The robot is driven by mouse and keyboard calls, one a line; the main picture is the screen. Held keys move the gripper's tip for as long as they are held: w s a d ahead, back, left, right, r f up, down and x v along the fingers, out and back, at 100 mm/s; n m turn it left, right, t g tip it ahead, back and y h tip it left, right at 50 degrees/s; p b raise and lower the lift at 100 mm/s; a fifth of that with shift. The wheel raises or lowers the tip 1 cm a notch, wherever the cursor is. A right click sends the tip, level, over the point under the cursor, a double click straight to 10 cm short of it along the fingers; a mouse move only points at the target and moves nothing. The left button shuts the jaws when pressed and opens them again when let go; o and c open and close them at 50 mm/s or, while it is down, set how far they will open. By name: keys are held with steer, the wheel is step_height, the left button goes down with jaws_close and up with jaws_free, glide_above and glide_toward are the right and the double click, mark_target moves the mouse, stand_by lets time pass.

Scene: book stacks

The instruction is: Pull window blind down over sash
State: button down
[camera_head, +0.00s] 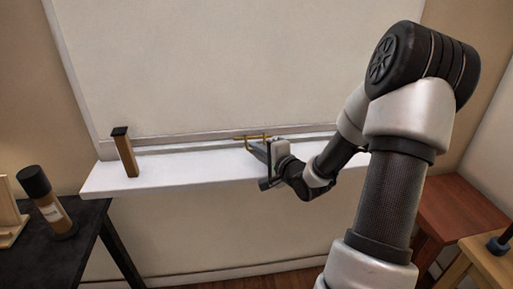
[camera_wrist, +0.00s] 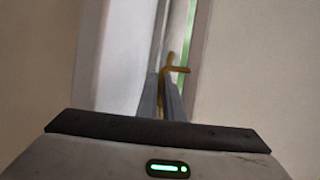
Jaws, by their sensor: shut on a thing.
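The pale window blind (camera_head: 260,70) hangs over the window, its lower edge close above the white sill (camera_head: 200,172). A brass pull handle (camera_head: 250,137) is at the blind's bottom edge. It also shows in the wrist view (camera_wrist: 174,68). My gripper (camera_head: 257,147) is shut on the pull handle, just above the sill. In the wrist view the two fingers (camera_wrist: 161,80) close around the handle's stem. A thin green strip shows beside the handle there. The sash behind the blind is hidden.
A brown upright block with a dark top (camera_head: 125,153) stands on the sill at the left. A dark table (camera_head: 50,240) at lower left bears a black-capped bottle (camera_head: 52,208). A reddish wooden table (camera_head: 455,212) stands at the right. The sill between block and gripper is clear.

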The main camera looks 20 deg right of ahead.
steer(key=c, duration=1.9)
jaws_free()
steer(key=shift+r, duration=0.1)
steer(key=p+v, duration=1.2)
steer(key=v, duration=0.5)
steer(key=shift+s, duration=0.25)
